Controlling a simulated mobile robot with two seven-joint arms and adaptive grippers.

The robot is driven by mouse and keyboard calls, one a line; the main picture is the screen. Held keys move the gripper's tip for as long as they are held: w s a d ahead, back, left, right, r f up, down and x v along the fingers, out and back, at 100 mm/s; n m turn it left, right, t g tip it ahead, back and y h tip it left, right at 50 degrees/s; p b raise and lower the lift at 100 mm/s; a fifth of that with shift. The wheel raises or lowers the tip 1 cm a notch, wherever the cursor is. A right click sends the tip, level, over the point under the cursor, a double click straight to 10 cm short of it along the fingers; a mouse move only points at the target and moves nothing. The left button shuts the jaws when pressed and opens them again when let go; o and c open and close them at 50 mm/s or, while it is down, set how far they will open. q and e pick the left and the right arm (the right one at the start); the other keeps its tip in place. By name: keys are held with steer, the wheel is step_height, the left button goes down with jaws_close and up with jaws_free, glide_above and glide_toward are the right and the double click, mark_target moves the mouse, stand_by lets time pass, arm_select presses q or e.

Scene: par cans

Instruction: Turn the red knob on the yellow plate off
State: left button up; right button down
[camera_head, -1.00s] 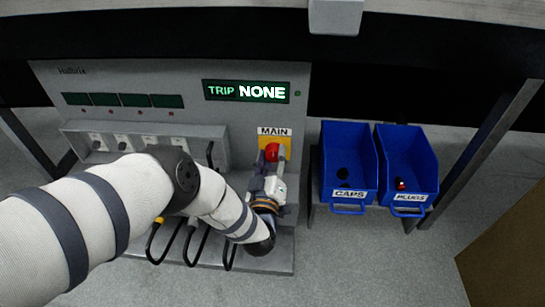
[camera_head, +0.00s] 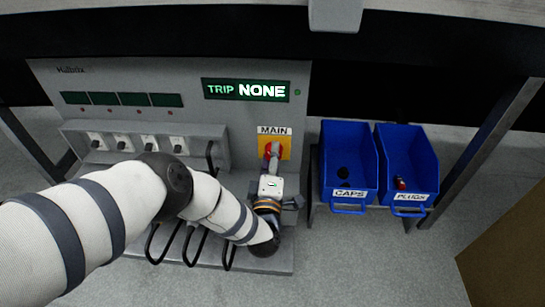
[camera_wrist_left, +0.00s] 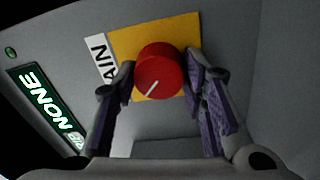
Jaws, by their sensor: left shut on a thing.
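The red knob (camera_head: 274,148) sits on the yellow plate (camera_head: 286,143) under the MAIN label on the grey panel. My left gripper (camera_head: 271,160) reaches it from the front and is shut on the knob. In the left wrist view, the knob (camera_wrist_left: 160,68) lies between the two fingers of my gripper (camera_wrist_left: 160,76), with the yellow plate (camera_wrist_left: 185,31) behind it. A white pointer line on the knob slants toward the lower left there. In the head view, the gripper hides part of the knob. My right gripper is not in view.
The lit display (camera_head: 246,90) reads TRIP NONE. A row of small switches on a ledge (camera_head: 190,130) and black cables (camera_head: 190,245) are left of the gripper. Blue bins marked CAPS (camera_head: 348,196) and PLUGS (camera_head: 409,197) stand to the right.

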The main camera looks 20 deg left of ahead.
arm_select(q)
steer(key=shift+d, duration=0.1)
stand_by(0.5)
steer(key=o, duration=1.2)
steer(key=shift+c, duration=0.2)
steer(key=shift+s, duration=0.1)
steer(key=v, duration=1.1)
steer(key=shift+s, duration=0.45)
steer(key=shift+d, duration=0.15)
